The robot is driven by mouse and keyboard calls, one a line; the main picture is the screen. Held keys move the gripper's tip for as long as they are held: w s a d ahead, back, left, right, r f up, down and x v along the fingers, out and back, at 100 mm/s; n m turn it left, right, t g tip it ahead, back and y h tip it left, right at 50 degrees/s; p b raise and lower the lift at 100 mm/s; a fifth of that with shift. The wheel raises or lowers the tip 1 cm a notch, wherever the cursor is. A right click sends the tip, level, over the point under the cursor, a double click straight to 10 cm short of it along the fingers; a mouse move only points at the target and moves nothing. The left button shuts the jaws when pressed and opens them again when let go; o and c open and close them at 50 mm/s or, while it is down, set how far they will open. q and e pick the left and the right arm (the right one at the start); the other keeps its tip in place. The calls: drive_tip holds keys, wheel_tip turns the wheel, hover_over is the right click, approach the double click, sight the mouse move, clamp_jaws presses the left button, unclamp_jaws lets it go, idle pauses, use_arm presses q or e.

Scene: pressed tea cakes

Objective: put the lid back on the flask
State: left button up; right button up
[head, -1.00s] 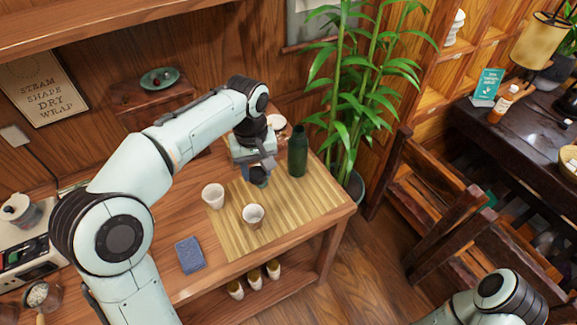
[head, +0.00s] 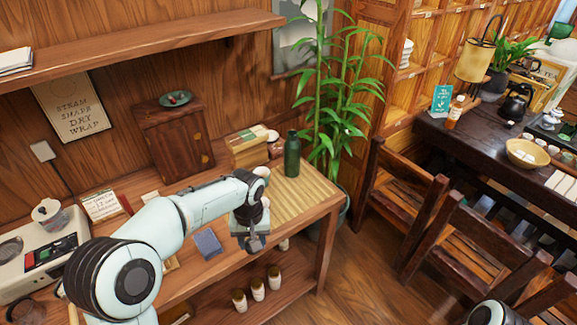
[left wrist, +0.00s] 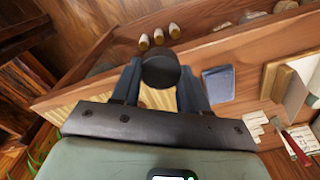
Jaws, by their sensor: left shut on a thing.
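The flask (head: 292,156) is a dark green bottle standing upright at the back of the slatted mat (head: 308,188) in the head view. My left gripper (head: 256,244) is in front of it and to the left, near the table's front edge, well apart from the flask. In the left wrist view my left gripper (left wrist: 160,85) is shut on a dark round lid (left wrist: 160,68), held between its two fingers. The lid is hard to make out in the head view. The flask is not seen in the left wrist view. My right gripper is out of view.
A blue cloth (head: 207,243) lies on the table left of my gripper. A plant (head: 325,110) stands right behind the flask. Boxes (head: 247,148) and a small cabinet (head: 172,140) stand along the back.

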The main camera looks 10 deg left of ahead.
use_arm(q)
drive_tip(key=d+f+m, duration=0.3)
drive_tip(key=f, duration=0.8)
drive_tip(key=shift+w+m, duration=0.2)
drive_tip(key=shift+m, duration=0.2)
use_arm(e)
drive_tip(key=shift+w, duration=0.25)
